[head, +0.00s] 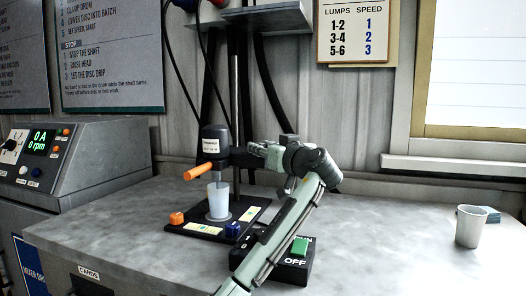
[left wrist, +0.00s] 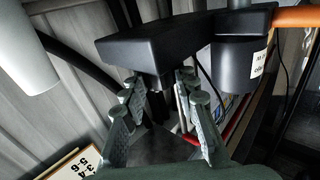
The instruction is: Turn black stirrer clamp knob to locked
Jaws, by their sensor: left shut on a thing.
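The stirrer (head: 214,143) has a dark motor head with an orange handle (head: 197,172) and stands over a clear cup (head: 218,200) on a black base plate. A dark clamp block (head: 241,158) joins it to the upright rod; the block also shows in the left wrist view (left wrist: 150,42). My left gripper (head: 257,151) reaches the block from the right. In the left wrist view my left gripper (left wrist: 157,88) has its fingers on both sides of the black clamp knob (left wrist: 157,80) under the block, shut on it. The knob's locked mark cannot be made out. My right gripper is not in view.
A black switch box with a green button (head: 300,246) sits under my left forearm. An orange knob (head: 176,218) and a blue one (head: 233,229) are on the base plate. A white cup (head: 470,226) stands far right. The counter between is clear. Cables hang behind the stirrer.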

